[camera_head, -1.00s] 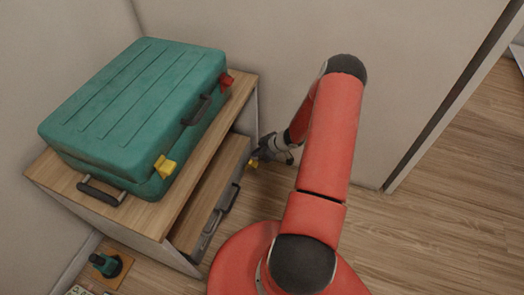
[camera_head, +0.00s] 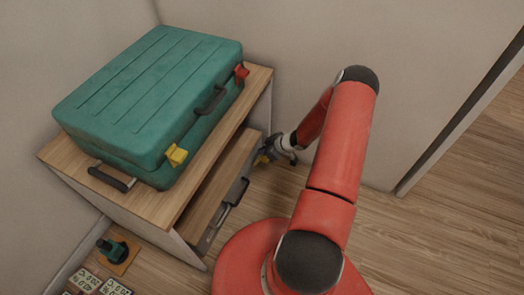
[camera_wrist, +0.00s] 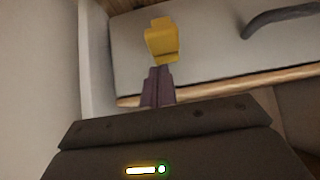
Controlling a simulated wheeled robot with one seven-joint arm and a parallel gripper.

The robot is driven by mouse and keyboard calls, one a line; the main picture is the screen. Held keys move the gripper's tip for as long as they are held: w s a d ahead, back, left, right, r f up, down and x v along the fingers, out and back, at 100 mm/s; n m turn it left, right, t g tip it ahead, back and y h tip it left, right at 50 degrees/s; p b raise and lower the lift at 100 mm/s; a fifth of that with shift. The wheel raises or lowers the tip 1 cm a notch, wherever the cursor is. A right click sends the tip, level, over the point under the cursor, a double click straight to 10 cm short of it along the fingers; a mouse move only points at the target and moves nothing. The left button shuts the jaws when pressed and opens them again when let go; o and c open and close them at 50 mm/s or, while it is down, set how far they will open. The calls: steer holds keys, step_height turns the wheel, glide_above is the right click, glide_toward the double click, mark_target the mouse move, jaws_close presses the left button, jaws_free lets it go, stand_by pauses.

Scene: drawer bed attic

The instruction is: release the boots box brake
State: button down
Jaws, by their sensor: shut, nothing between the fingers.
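A drawer (camera_head: 222,200) with a grey front stands partly open under the wooden cabinet top. A yellow tab (camera_wrist: 162,42) sits on the grey drawer front in the wrist view, left of a dark handle (camera_wrist: 283,17). In the head view the tab (camera_head: 261,159) is small and partly hidden at the drawer's far end. My gripper (camera_wrist: 158,72) is shut and empty, its dark purple fingertips just below the tab in the wrist view. I cannot tell whether they touch it. In the head view my gripper (camera_head: 268,153) is beside the drawer's far end.
A teal case (camera_head: 150,100) with a yellow latch (camera_head: 176,156) and a red latch (camera_head: 241,73) lies on the cabinet top (camera_head: 190,190). A small teal object (camera_head: 113,248) and number cards (camera_head: 100,283) are at lower left. A wall stands behind; the floor at right is clear.

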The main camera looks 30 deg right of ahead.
steer(key=shift+s+d+f+b, duration=0.15)
steer(key=shift+s+b, duration=0.05)
steer(key=shift+b, duration=0.1)
steer(key=shift+s+d+f+t+y+b, duration=0.6)
steer(key=shift+s+t+b, duration=0.15)
steer(key=shift+b, duration=0.6)
steer(key=shift+s+d+f+t+y+b, duration=0.45)
steer(key=shift+s+t+y+b, duration=0.25)
steer(key=shift+b, duration=0.6)
